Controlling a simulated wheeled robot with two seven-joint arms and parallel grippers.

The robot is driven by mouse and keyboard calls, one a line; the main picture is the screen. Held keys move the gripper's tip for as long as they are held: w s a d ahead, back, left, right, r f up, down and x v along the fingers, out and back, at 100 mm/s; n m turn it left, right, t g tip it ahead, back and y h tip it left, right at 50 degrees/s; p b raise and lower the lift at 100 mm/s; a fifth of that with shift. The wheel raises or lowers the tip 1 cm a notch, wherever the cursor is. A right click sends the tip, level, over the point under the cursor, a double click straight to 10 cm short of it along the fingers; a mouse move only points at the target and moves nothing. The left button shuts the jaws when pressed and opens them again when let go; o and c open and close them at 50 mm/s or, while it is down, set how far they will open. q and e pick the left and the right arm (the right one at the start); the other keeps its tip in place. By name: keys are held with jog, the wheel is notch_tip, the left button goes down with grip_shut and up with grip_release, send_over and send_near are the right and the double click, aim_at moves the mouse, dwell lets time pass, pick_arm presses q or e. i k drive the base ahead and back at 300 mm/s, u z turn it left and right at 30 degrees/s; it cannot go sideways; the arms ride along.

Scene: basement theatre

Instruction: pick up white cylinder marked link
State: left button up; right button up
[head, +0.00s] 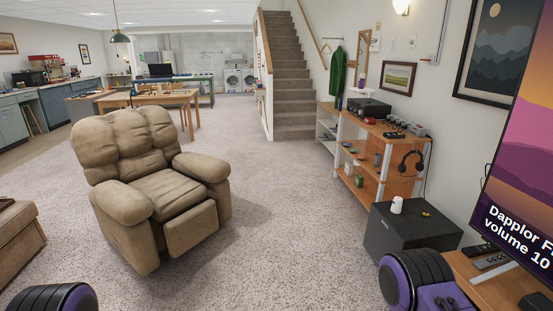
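A small white cylinder (397,205) stands upright on top of a black box-shaped cabinet (412,231) at the right of the head view. Any marking on it is too small to read. A small yellowish item (426,213) lies beside it on the same top. Purple and black parts of my arms show at the bottom left and bottom right edges. Neither gripper's fingers are in view.
A brown recliner (160,190) stands left of centre, with open carpet (285,215) between it and the cabinet. A wooden shelf unit (372,150) stands behind the cabinet. A wooden media stand (470,268) with remotes and a large screen (525,170) is at right.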

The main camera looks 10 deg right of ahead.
aim_at(396, 209)
jog(key=z, duration=0.3)
jog(key=i, duration=2.4)
jog(key=z, duration=1.35)
jog(key=i, duration=1.45)
jog(key=z, duration=0.6)
